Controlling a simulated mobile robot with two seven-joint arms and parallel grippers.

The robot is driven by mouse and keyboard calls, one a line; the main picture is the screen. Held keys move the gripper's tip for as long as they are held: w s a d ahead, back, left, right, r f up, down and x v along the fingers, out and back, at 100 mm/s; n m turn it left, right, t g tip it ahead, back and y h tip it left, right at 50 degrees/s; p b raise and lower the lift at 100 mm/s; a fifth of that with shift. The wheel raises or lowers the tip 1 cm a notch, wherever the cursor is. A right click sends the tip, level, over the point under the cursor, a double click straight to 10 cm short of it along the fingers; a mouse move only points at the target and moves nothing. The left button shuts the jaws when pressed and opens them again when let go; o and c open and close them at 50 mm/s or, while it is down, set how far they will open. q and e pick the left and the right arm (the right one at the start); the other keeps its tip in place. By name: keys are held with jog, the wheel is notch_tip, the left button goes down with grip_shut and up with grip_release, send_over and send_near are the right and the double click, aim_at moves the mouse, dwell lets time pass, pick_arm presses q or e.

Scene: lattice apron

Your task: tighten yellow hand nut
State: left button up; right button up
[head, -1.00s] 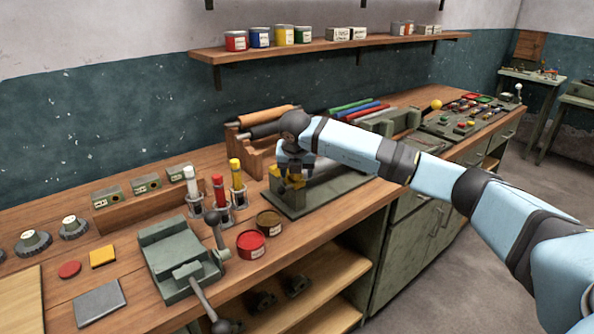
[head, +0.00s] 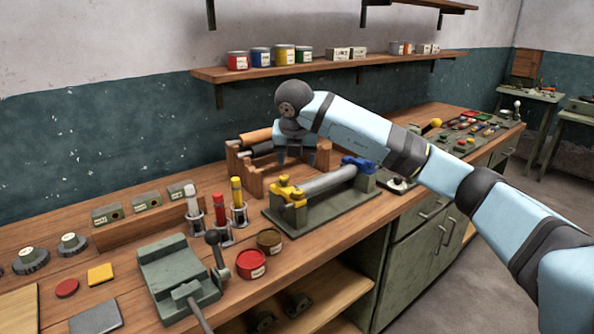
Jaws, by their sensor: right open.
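The yellow hand nut (head: 287,191) sits at the left end of a grey roller (head: 330,181) on a green base plate (head: 352,206). A blue hand nut (head: 358,165) sits at the roller's right end. My right gripper (head: 295,160) points down, open and empty, above and behind the yellow nut and apart from it. Its fingers show in front of the wooden roll rack. My left gripper is out of view.
A wooden rack (head: 256,184) with rolls stands behind the roller. Red and yellow tubes in holders (head: 238,213), two open tins (head: 251,264) and a green vise (head: 178,268) stand to the left. A shelf with tins (head: 330,65) runs along the wall.

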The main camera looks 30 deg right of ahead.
jog(key=shift+s+a+r, duration=0.15)
jog(key=shift+r, duration=0.4)
